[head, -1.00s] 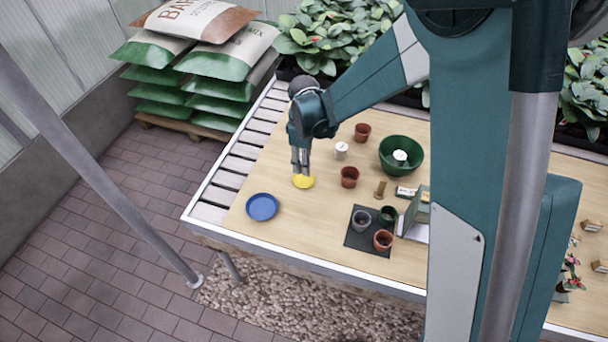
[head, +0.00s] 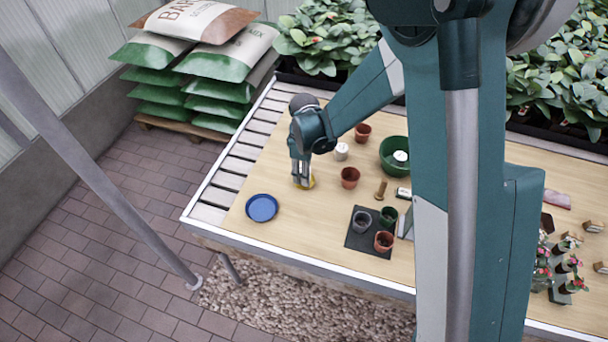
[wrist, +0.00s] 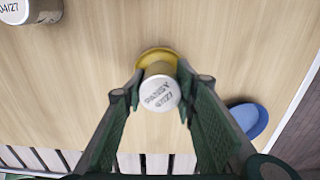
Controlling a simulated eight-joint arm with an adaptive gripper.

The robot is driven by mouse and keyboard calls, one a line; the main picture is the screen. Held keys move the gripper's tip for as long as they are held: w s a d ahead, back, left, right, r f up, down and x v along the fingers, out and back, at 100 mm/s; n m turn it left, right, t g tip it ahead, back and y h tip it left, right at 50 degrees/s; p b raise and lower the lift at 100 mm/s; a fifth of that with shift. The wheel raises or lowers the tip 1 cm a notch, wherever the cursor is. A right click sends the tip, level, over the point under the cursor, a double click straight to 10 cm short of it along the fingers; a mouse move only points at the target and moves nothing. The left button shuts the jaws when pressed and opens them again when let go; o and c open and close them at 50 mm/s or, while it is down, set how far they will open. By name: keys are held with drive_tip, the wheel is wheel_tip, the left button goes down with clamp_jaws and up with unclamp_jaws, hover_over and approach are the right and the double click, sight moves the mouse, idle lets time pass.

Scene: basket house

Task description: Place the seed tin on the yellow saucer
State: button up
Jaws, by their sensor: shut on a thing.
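The seed tin (wrist: 160,93) has a pale round lid marked "PANSY" with a date below. My gripper (wrist: 157,86) is shut on it, one finger on each side. The yellow saucer (wrist: 155,55) shows as a rim behind the tin in the wrist view. In the head view my gripper (head: 302,184) is low over the saucer, and only a sliver of the saucer (head: 311,182) shows beside the fingers. The tin is hidden there. I cannot tell whether the tin touches the saucer.
A blue saucer (head: 262,208) lies to the left, near the table edge. A second white-lidded tin (head: 341,151), terracotta pots (head: 350,177) and a green bowl (head: 393,165) stand to the right. A dark mat (head: 354,240) with pots lies in front.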

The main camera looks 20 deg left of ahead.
drive_tip(key=shift+f, duration=0.35)
drive_tip(key=o, duration=0.9)
drive_tip(key=shift+r, duration=0.2)
drive_tip(key=shift+r+p, duration=0.85)
drive_tip(key=shift+r, duration=5.15)
